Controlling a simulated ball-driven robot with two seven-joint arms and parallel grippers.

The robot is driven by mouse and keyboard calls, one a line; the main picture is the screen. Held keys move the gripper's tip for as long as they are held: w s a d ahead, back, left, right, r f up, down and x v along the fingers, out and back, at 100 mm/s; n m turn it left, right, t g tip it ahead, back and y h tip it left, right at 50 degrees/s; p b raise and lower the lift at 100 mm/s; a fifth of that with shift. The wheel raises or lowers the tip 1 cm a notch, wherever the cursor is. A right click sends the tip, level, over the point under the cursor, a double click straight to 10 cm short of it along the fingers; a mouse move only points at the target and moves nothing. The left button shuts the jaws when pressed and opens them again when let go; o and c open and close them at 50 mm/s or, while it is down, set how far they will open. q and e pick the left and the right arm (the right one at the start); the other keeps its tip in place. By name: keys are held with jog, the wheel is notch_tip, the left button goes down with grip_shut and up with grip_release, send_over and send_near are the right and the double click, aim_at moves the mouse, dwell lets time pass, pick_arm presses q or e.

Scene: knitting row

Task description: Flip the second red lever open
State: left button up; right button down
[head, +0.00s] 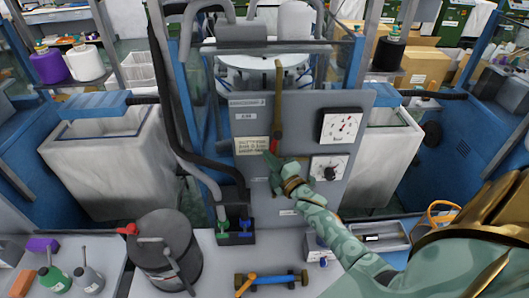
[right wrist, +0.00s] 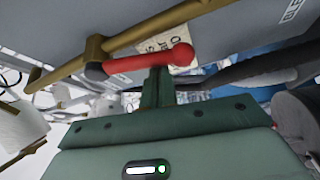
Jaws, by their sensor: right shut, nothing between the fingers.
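A red lever (head: 275,138) sits on the grey control panel (head: 240,182), joined to an upright brass-coloured rod (head: 278,85). In the right wrist view the red lever (right wrist: 150,61) lies across the picture with a rounded end, beside the brass rod (right wrist: 115,42). My right gripper (head: 269,158) is shut and empty, just below the red lever in the head view. In the right wrist view its closed fingers (right wrist: 158,85) reach up to the lever; I cannot tell whether they touch it. My left gripper is not in view.
Two dials (head: 341,126) are on the panel's right side. A black hose (head: 180,140) runs down its left.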

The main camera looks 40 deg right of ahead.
jog(key=shift+s+d+f+n+g+p, duration=0.2)
jog(key=shift+s+d+n+g+p, duration=0.15)
jog(key=shift+d+n, duration=0.35)
jog(key=shift+s+d, duration=0.1)
jog(key=shift+s, duration=0.05)
dwell(0.3)
